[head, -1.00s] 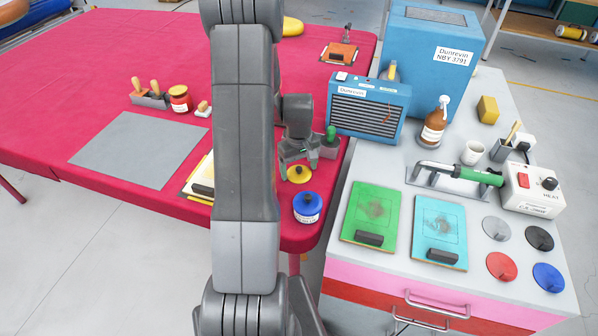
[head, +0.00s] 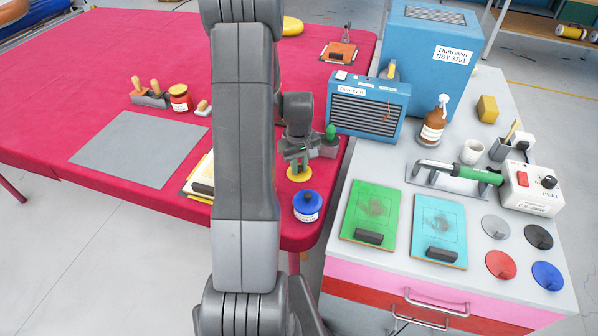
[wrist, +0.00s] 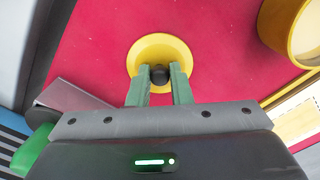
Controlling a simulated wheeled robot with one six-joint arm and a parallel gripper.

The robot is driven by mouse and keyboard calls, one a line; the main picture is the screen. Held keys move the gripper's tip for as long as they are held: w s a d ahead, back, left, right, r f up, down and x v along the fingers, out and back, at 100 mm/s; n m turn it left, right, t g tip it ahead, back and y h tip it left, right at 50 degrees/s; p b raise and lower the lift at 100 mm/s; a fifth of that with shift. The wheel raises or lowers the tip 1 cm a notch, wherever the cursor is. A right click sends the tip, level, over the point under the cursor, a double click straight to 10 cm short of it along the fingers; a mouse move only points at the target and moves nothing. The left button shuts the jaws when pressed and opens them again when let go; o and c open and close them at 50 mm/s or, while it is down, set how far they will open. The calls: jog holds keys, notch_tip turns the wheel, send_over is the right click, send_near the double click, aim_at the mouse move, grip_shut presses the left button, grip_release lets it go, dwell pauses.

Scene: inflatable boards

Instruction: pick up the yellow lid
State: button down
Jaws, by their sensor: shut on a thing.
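The fingers (wrist: 160,76) flank the knob on both sides in the wrist view. The lid looks flat and at table level; I cannot tell whether it touches the cloth.
A green-handled tool in a grey holder (head: 329,149) and a blue heater (head: 368,107) stand at the right. A yellow, open-topped container (wrist: 290,28) is near the lid in the wrist view. My arm hides part of the table.

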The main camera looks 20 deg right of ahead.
jog(key=shift+s+a+f, duration=0.15)
jog(key=shift+s+f, duration=0.1)
